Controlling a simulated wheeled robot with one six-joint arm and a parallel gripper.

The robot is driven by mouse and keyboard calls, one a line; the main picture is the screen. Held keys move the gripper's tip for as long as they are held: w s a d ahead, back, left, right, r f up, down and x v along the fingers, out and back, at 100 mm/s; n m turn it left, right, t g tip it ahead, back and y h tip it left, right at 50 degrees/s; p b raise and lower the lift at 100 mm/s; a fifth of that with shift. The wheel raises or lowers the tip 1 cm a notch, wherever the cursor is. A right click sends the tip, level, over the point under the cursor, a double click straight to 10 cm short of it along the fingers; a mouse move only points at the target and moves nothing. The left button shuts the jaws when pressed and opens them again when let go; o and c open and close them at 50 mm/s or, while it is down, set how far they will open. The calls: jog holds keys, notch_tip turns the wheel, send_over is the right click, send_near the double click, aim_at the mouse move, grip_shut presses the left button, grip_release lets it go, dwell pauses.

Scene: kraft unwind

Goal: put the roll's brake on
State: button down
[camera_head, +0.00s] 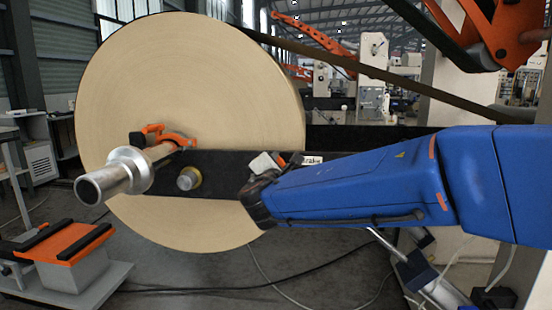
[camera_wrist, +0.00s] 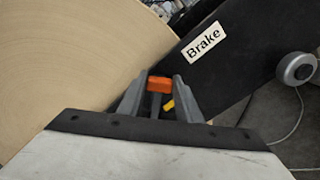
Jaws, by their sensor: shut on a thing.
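The large kraft roll (camera_head: 210,70) hangs on a metal shaft (camera_head: 118,176) beside a black support arm (camera_head: 225,165). The support arm carries a white "Brake" label (camera_wrist: 205,42), which also shows partly in the head view (camera_head: 312,161). My gripper (camera_wrist: 160,84) is at the support arm, just below and left of the label in the wrist view. Its two grey fingers are shut on the orange brake handle (camera_wrist: 159,84). A small yellow part (camera_wrist: 168,105) shows between the fingers. In the head view my wrist hides most of the handle.
An orange clamp (camera_head: 165,136) sits at the shaft. A round knob (camera_head: 187,179) sticks out of the support arm. A dark web or bar (camera_head: 400,75) slopes across above my arm. A low orange-topped stand (camera_head: 65,244) is at lower left. Cables lie on the floor.

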notch_tip(320, 180, down, 6)
jog(key=d+m, duration=0.2)
jog(key=m, duration=0.6)
jog(key=shift+f, duration=0.15)
jog(key=shift+d+f, duration=0.1)
jog(key=c, duration=1.3)
grip_release()
jog(key=shift+s, duration=0.1)
jog(key=s, duration=1.7)
jog(key=shift+s+a, duration=0.15)
jog(key=shift+a, duration=0.15)
